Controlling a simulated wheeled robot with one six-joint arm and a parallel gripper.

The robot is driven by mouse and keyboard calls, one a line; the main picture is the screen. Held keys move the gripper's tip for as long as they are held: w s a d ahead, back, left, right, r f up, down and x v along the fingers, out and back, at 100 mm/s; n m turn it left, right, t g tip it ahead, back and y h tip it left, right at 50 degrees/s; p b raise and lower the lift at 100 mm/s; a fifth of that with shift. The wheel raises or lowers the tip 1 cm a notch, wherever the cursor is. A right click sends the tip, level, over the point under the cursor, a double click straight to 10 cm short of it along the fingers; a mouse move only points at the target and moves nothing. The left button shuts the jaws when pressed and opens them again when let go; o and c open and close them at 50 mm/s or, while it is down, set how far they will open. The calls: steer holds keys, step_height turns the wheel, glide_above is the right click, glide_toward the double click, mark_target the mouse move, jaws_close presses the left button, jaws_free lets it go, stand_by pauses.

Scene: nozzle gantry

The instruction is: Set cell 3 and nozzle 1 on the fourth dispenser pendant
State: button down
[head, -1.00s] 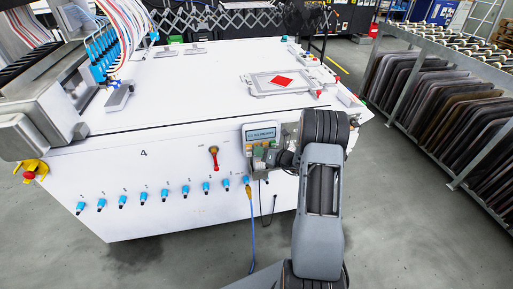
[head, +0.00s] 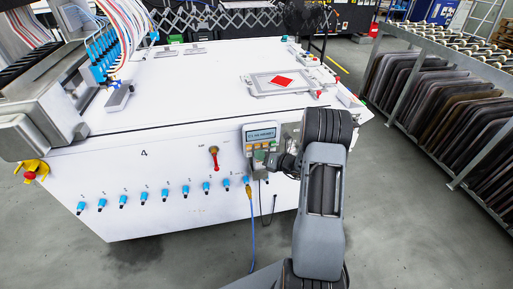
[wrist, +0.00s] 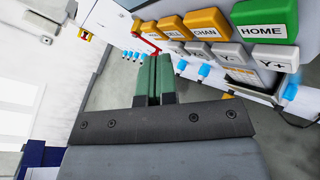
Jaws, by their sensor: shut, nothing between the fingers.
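The dispenser pendant hangs on the front of the white cabinet marked 4. Its lit screen (head: 262,134) shows a line of text too small to read surely. In the wrist view I see its green HOME key (wrist: 264,20), a yellow CHAN key (wrist: 208,22), a yellow CELL key (wrist: 173,27) and another yellow key (wrist: 147,28) with an unclear label. Grey keys, one marked Y+ (wrist: 272,57), sit below. My gripper (wrist: 154,58) is shut and empty, its green fingertips close under the left end of the key rows. I cannot tell whether they touch. In the head view it partly covers the pendant's lower part.
A red-handled valve (head: 214,157) and a row of blue fittings (head: 165,194) are on the cabinet front. A blue hose (head: 252,225) and a dark cable hang below the pendant. A rack of dark panels (head: 440,110) stands right. The floor in front is clear.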

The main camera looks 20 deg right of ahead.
steer(key=shift+s+a+p, duration=0.2)
steer(key=shift+s+a, duration=0.05)
steer(key=shift+s, duration=1)
steer(key=shift+s+a+p, duration=0.2)
steer(key=shift+s+a, duration=0.05)
steer(key=shift+s, duration=0.95)
steer(key=shift+r, duration=0.1)
stand_by(0.5)
steer(key=s+a+r+n+g, duration=0.5)
steer(key=a+n+g, duration=0.15)
steer(key=n, duration=0.35)
steer(key=s+a+r+n+g, duration=0.4)
steer(key=s+a+n+g, duration=0.15)
steer(key=a+n, duration=0.35)
steer(key=s+d+r+n+h, duration=0.2)
steer(key=s+r+n+h, duration=0.1)
steer(key=n, duration=0.5)
steer(key=s+d+r+n+t+h, duration=0.1)
steer(key=s+d+r+n+h, duration=0.1)
steer(key=s+n+h, duration=0.4)
steer(key=shift+d+r+n, duration=0.3)
steer(key=shift+r+n, duration=0.4)
steer(key=shift+n, duration=1.1)
